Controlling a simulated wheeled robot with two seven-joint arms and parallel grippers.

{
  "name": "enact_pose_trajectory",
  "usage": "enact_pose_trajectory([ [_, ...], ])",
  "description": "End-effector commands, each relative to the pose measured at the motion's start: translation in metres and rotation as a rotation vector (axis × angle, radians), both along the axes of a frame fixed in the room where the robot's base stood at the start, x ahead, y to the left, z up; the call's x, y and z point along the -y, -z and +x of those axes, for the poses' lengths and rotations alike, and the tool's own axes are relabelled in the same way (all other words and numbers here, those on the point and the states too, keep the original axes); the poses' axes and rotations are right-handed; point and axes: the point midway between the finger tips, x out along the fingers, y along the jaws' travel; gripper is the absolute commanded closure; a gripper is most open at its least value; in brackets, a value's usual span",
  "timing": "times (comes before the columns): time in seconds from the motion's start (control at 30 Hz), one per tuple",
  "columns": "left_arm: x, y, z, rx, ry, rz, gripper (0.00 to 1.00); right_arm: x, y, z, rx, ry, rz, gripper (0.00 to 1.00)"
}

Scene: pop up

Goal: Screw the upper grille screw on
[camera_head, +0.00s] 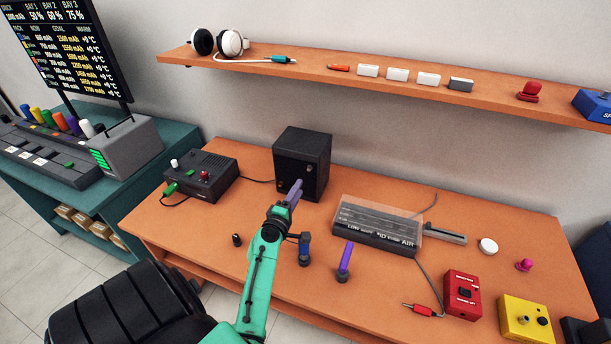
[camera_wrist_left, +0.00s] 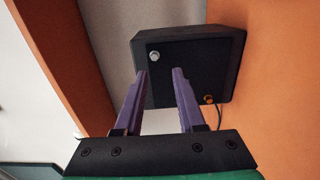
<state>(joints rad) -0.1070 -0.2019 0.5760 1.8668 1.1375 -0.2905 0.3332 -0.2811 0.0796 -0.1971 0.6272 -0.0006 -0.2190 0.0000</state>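The black box (camera_head: 303,152) stands at the back of the orange table; it also fills the middle of the left wrist view (camera_wrist_left: 190,62). A round pale metal piece, perhaps the upper screw (camera_wrist_left: 154,57), shows on its face near the upper edge. An orange round piece (camera_wrist_left: 209,99) is near its lower edge. My left gripper (camera_head: 296,187) points at this face. Its purple fingers (camera_wrist_left: 160,72) are apart with nothing visible between them, and contact with the box cannot be told. A small dark piece (camera_head: 236,240) lies on the table, too small to identify. My right gripper is out of view.
A purple-handled piece (camera_head: 345,260) and a blue-and-black one (camera_head: 304,248) stand on the table near my left arm. A black control box (camera_head: 201,176) is at left, a clear-covered case (camera_head: 378,226) at right. A shelf (camera_head: 500,97) runs above.

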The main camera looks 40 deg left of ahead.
Motion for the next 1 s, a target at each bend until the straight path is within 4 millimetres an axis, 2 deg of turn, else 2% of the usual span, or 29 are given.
enact_pose_trajectory([
  [0.13,-0.005,0.0,0.01,0.005,-0.007,-0.009,0.61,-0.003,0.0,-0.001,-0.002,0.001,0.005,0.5],
  [0.3,-0.013,0.001,0.033,0.005,-0.006,-0.006,0.61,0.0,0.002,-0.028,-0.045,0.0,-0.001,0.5],
  [0.4,-0.017,0.001,0.048,0.005,-0.004,-0.006,0.61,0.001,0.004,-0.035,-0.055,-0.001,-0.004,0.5],
  [0.47,-0.02,0.001,0.056,0.005,-0.004,-0.005,0.61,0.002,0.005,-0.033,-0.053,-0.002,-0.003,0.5],
  [0.67,-0.03,0.002,0.084,0.004,-0.004,-0.004,0.61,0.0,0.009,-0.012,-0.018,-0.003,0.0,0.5],
  [0.7,-0.03,0.002,0.085,0.001,-0.004,-0.004,0.69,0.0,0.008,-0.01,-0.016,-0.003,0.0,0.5],
  [0.77,-0.03,0.002,0.084,0.001,-0.004,-0.003,0.92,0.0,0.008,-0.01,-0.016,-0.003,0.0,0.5],
  [0.8,-0.03,0.002,0.084,0.001,-0.003,-0.003,1.0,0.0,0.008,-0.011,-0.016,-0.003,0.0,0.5],
  [0.93,-0.03,0.002,0.084,-0.002,-0.003,0.003,1.0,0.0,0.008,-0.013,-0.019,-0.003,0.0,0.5],
  [0.97,-0.03,0.003,0.083,-0.016,-0.001,0.039,1.0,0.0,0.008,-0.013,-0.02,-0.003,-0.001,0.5],
  [1.0,-0.03,0.003,0.083,-0.058,0.003,0.155,1.0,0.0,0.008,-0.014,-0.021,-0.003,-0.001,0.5],
])
